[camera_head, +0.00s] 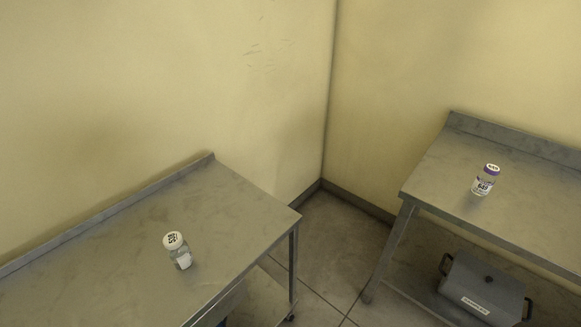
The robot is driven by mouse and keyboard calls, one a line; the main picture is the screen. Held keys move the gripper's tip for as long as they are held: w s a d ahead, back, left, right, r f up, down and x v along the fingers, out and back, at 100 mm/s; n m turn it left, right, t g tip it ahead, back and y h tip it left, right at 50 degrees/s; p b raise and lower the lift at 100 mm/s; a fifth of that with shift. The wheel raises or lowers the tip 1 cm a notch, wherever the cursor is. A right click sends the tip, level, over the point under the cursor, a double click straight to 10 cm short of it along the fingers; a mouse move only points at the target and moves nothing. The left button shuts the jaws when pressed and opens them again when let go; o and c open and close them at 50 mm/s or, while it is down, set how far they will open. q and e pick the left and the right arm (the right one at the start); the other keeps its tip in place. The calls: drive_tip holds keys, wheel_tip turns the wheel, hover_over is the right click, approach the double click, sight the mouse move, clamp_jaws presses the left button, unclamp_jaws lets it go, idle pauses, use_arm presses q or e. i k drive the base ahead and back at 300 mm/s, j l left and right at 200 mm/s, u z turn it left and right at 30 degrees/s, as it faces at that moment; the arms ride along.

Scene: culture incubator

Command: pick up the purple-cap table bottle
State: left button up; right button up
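The purple-cap bottle (484,181) stands upright on the right metal table (441,173). It has a white label with dark print, a purple band at its cap and a white cap top with dark marks. Neither of my grippers is in view.
Another bottle (178,251), clear with a white marked cap, stands on the left metal table (108,256). A grey case (482,289) with dark handles sits on the shelf under the right table. Both tables have raised back edges against the walls. Bare floor (338,240) lies between them.

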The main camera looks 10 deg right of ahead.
sight(483, 183)
drive_tip(key=z, duration=2.45)
